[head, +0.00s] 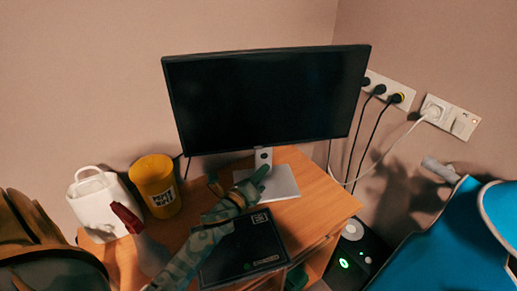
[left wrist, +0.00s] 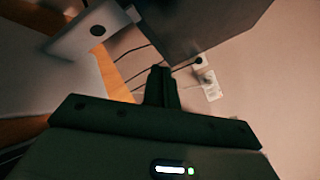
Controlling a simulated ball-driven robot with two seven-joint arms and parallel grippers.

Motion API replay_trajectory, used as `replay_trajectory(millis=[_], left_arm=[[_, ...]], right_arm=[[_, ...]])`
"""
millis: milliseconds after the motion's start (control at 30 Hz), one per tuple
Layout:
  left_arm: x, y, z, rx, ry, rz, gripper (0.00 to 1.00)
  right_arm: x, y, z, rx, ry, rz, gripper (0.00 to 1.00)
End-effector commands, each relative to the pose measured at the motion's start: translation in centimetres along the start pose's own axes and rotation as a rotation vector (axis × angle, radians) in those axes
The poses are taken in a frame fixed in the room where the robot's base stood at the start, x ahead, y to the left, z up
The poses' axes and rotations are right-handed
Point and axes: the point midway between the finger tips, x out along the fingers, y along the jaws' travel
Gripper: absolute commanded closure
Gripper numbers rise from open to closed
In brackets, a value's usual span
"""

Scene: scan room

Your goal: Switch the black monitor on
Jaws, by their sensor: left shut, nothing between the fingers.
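The black monitor (head: 262,98) stands on the wooden desk, and its screen is dark. Its silver stand (head: 282,184) has a round hole in the neck and a flat foot. My left gripper (head: 260,176) is in front of the neck, below the screen's lower edge; it is shut and empty. In the left wrist view its closed fingers (left wrist: 161,86) point toward the monitor's dark underside (left wrist: 195,25), with the stand (left wrist: 85,38) to the left. I see no gap clearly enough to tell contact. No power button is distinguishable. My right gripper is not in view.
A black flat box (head: 242,250) lies on the desk (head: 318,192) below my arm. Wall sockets (head: 450,117) with cables are at right, above a blue chair (head: 440,250).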

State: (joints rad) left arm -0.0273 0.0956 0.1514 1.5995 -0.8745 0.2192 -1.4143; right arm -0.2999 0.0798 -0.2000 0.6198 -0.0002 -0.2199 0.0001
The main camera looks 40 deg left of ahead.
Motion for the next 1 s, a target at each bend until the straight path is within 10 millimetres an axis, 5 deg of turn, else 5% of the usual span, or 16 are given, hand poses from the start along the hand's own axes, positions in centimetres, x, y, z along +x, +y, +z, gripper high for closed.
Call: replay_trajectory(millis=[433, 1000], left_arm=[[3.8, 2.8, 2.7, 0.0, 0.0, 0.0, 1.0], [4.2, 3.1, 3.1, -0.002, -0.001, 0.0, 1.0]], right_arm=[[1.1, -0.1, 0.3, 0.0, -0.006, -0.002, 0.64], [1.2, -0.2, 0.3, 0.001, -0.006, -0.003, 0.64]])
